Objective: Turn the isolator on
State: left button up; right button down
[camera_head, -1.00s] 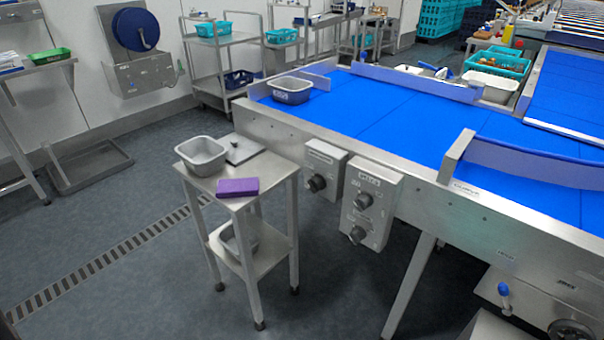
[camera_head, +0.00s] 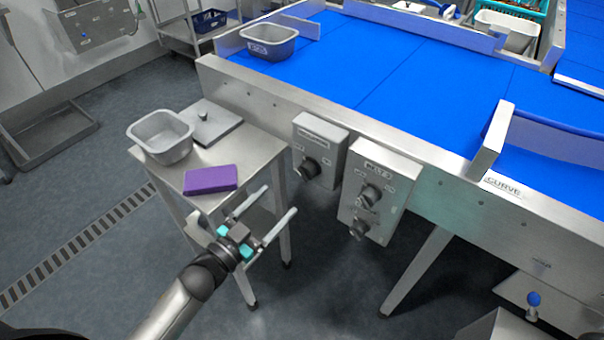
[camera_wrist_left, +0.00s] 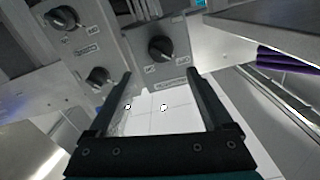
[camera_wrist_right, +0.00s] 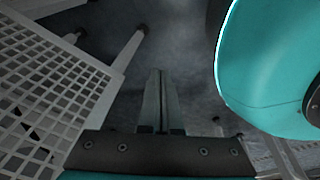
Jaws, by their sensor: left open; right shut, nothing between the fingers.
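A grey box with one black rotary knob (camera_head: 309,168) hangs on the conveyor's side; its label is too small to read, so I cannot confirm it is the isolator. Right of it is a box with two knobs (camera_head: 385,184). My left gripper (camera_head: 280,199) is open and empty, below and left of the single-knob box. In the left wrist view the single knob (camera_wrist_left: 161,49) shows beyond and between the open fingers (camera_wrist_left: 160,75), apart from them. The two-knob box (camera_wrist_left: 75,45) is at the left there. My right gripper (camera_wrist_right: 161,72) is shut and empty, seen only in its wrist view.
A small steel table (camera_head: 255,148) stands beside the boxes, close to my left gripper. It holds a grey tub (camera_head: 162,138), a flat lid (camera_head: 213,122) and a purple pad (camera_head: 210,180). The blue conveyor (camera_head: 390,70) runs behind.

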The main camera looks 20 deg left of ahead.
aim_at(302, 176)
pick_arm(q)
jog(key=b+x, duration=0.2)
jog(key=x, duration=0.7)
jog(key=shift+f, duration=0.1)
jog(key=shift+x, duration=1)
pick_arm(e)
jog(key=w+a+r, duration=0.2)
jog(key=w+a, duration=0.2)
jog(key=w, duration=0.1)
jog(key=shift+w, duration=0.2)
pick_arm(q)
jog(key=shift+a, duration=0.1)
grip_shut()
